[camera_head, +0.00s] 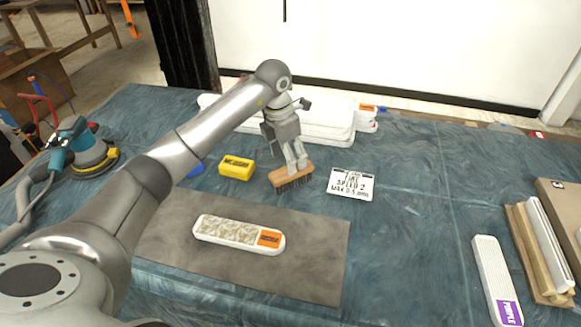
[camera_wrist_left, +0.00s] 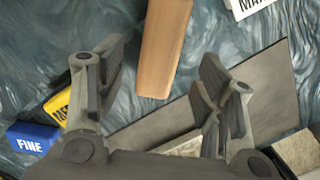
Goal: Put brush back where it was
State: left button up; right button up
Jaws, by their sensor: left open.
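The brush (camera_head: 283,178) has a tan wooden back and dark bristles. It stands bristles down on the blue cloth, just beyond the grey mat (camera_head: 300,275). My left gripper (camera_head: 296,163) is right over the brush in the head view. In the left wrist view my gripper's fingers (camera_wrist_left: 163,60) are spread apart, and the brush's wooden back (camera_wrist_left: 165,45) shows between and beyond them. I cannot tell whether a finger touches it. A white relief plaque with an orange label (camera_head: 225,231) lies on the mat. My right gripper is not in view.
A yellow block (camera_head: 236,167) and a blue block marked FINE (camera_wrist_left: 30,138) are left of the brush. A white sign (camera_head: 350,184) is close on its right. White stacked panels (camera_head: 330,125) lie behind. A purple-labelled plaque (camera_head: 492,275) and a sander (camera_head: 85,150) are at the sides.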

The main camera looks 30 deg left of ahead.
aim_at(285, 171)
pick_arm(q)
notch_tip(285, 171, up, 6)
jog(key=shift+s+a, duration=0.25)
jog(key=shift+s, duration=0.15)
